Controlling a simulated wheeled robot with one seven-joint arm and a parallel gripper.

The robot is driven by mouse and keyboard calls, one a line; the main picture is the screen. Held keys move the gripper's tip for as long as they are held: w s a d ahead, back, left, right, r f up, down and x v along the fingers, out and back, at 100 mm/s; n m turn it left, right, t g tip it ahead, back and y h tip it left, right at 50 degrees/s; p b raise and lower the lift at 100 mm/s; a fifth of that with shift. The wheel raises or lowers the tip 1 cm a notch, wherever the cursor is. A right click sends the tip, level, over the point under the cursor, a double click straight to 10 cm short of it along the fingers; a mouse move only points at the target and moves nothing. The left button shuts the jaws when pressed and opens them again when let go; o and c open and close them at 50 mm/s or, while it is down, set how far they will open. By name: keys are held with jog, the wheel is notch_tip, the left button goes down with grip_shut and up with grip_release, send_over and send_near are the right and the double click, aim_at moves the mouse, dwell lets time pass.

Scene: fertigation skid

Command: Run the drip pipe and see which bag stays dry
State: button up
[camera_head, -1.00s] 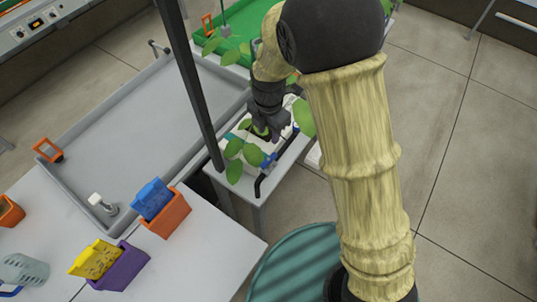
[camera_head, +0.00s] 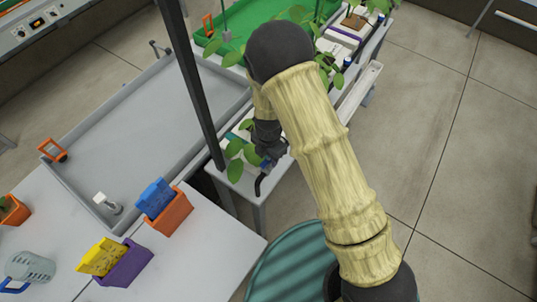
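The drip pipe's black bent end (camera_head: 260,184) shows at the near end of a narrow bench. My gripper (camera_head: 272,158) is low over the pipe just behind that bend, where it hides the blue valve part. Its fingers are too small and dark to tell open from shut. A leafy plant (camera_head: 236,149) grows beside it on the left. A white bag (camera_head: 341,36) with more plants lies farther along the bench. My arm hides the bags between, and wet or dry cannot be told.
A dark post (camera_head: 192,85) stands close left of my gripper. A large grey tray (camera_head: 140,120) lies to the left. Orange (camera_head: 170,214) and purple (camera_head: 125,267) bins stand on the near table. A teal ribbed round object (camera_head: 290,268) is below my arm. The floor at right is clear.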

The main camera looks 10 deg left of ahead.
jog(key=shift+f, duration=0.1)
grip_shut()
jog(key=shift+w+m, duration=0.1)
jog(key=shift+m, duration=0.4)
jog(key=m+b, duration=0.1)
jog(key=m, duration=0.2)
jog(key=m+b, duration=0.1)
jog(key=m, duration=0.2)
jog(key=shift+m, duration=0.4)
jog(key=m+b, duration=0.1)
jog(key=m, duration=0.3)
jog(key=shift+m+b, duration=0.5)
jog(key=shift+m, duration=1.7)
